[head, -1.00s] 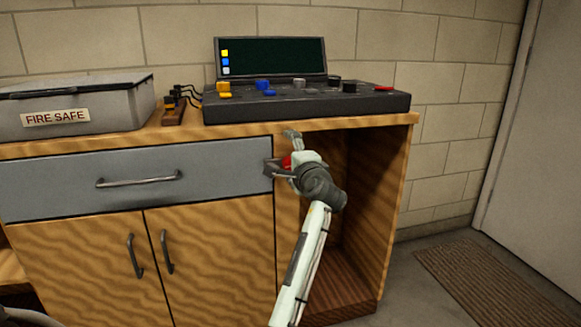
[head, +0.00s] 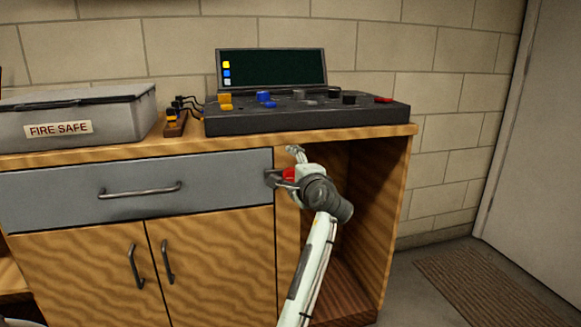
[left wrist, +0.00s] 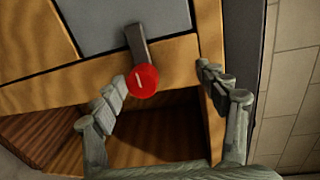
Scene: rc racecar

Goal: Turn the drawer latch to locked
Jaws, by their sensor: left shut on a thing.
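The drawer latch is a dark bar (head: 271,179) with a red round knob (head: 289,174), beside the right end of the grey drawer (head: 60,191). In the left wrist view the bar (left wrist: 137,45) runs from the red knob (left wrist: 143,81) onto the drawer front (left wrist: 100,22). My left gripper (head: 291,170) is at the latch, shut on it by the knob. In the left wrist view the gripper (left wrist: 168,92) has the knob close to its left finger; the right finger looks apart from it. My right gripper is not in view.
The wooden cabinet top (head: 350,136) carries a control console (head: 310,115), a fire safe box (head: 75,115) and a small plug strip (head: 175,124). An open compartment (head: 365,205) lies behind my left arm. The drawer handle (head: 140,189) and two door handles stick out.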

